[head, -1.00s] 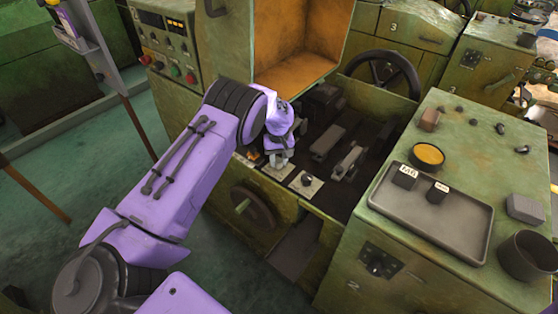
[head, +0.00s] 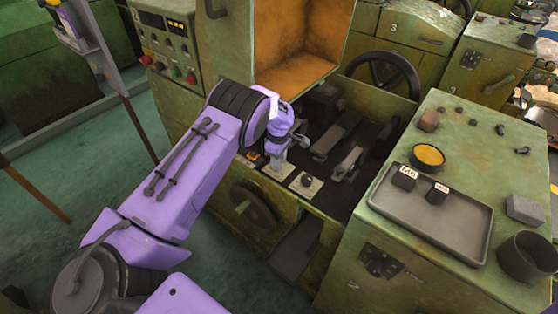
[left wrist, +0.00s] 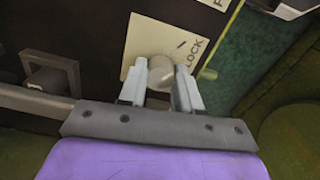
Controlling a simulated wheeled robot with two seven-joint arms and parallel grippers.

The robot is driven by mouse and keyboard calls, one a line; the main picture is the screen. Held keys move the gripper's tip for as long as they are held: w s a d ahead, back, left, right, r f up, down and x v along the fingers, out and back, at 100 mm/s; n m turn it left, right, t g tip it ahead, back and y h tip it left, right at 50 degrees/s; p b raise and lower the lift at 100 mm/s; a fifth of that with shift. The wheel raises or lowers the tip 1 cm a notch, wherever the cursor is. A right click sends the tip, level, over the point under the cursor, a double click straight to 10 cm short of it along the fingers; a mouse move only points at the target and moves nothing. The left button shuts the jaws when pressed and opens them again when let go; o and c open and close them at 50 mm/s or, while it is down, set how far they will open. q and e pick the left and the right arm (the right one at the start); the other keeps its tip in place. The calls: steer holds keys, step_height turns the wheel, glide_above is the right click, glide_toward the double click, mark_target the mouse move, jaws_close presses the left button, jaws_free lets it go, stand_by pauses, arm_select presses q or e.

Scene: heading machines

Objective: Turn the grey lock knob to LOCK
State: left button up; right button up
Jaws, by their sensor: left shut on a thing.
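The grey lock knob (left wrist: 161,72) sits on a pale square plate (left wrist: 147,41) in the left wrist view. The plate has a short line mark and the word LOCK at its right side. My left gripper (left wrist: 160,88) is shut on the knob, with one finger on each side of it. In the head view my left gripper (head: 279,162) reaches down to the plate (head: 277,172) on the machine's front ledge and mostly hides the knob. The knob's exact pointing direction is not clear. My right gripper is not in view.
A second pale plate with a dark knob (head: 306,181) lies just right. A square dark fitting (left wrist: 50,73) is left of the plate in the wrist view. An orange-lined guard (head: 300,60) stands behind the gripper. A tray (head: 440,225) sits on the right cabinet.

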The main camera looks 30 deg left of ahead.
arm_select(q)
steer(key=shift+s+f+n, duration=0.1)
steer(key=shift+n, duration=0.5)
steer(key=o, duration=1.1)
steer(key=shift+c, duration=0.2)
steer(key=shift+r, duration=0.5)
step_height(320, 180, up, 10)
steer(key=b, duration=0.2)
steer(key=shift+f, duration=0.2)
